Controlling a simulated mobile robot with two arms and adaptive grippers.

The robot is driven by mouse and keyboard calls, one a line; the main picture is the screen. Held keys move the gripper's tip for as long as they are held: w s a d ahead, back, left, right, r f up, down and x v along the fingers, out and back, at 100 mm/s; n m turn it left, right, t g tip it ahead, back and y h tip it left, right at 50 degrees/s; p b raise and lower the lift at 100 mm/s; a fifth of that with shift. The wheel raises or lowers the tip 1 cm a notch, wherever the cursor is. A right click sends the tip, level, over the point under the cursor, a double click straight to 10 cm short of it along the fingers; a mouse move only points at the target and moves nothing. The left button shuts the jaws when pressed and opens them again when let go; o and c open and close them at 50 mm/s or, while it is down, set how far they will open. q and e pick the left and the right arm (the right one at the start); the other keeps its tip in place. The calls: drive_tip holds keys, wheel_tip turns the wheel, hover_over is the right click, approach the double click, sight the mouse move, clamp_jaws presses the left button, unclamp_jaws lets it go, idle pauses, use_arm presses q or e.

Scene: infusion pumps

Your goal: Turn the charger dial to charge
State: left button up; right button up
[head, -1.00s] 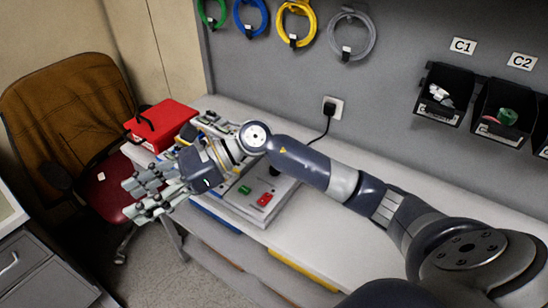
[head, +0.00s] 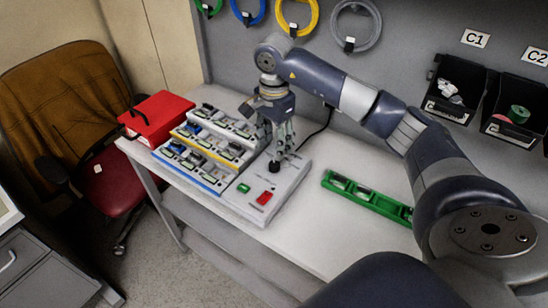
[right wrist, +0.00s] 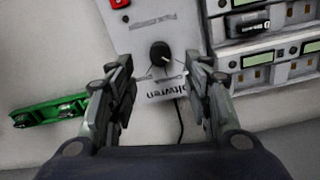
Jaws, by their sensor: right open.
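The charger (head: 290,185) is a pale box on the table, with a green button (head: 243,187), a red button (head: 264,197) and a black round dial (head: 274,167). In the right wrist view the dial (right wrist: 160,54) has a white pointer mark; the lettering around it is too small to read. My right gripper (head: 276,153) points down over the dial. In the right wrist view the open fingers of the right gripper (right wrist: 160,66) stand on either side of the dial, apart from it. My left gripper is out of view.
A stepped rack of several devices (head: 208,143) stands directly left of the charger. A red box (head: 157,118) is behind it at the left. A green strip-like holder (head: 367,197) lies to the right. Black bins (head: 451,90) hang on the wall. The table's front right is clear.

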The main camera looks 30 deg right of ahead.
sight(274, 164)
wheel_tip(274, 164, down, 7)
drive_tip(key=shift+f+p, duration=0.15)
drive_tip(key=shift+p, duration=0.7)
drive_tip(key=c, duration=1.1)
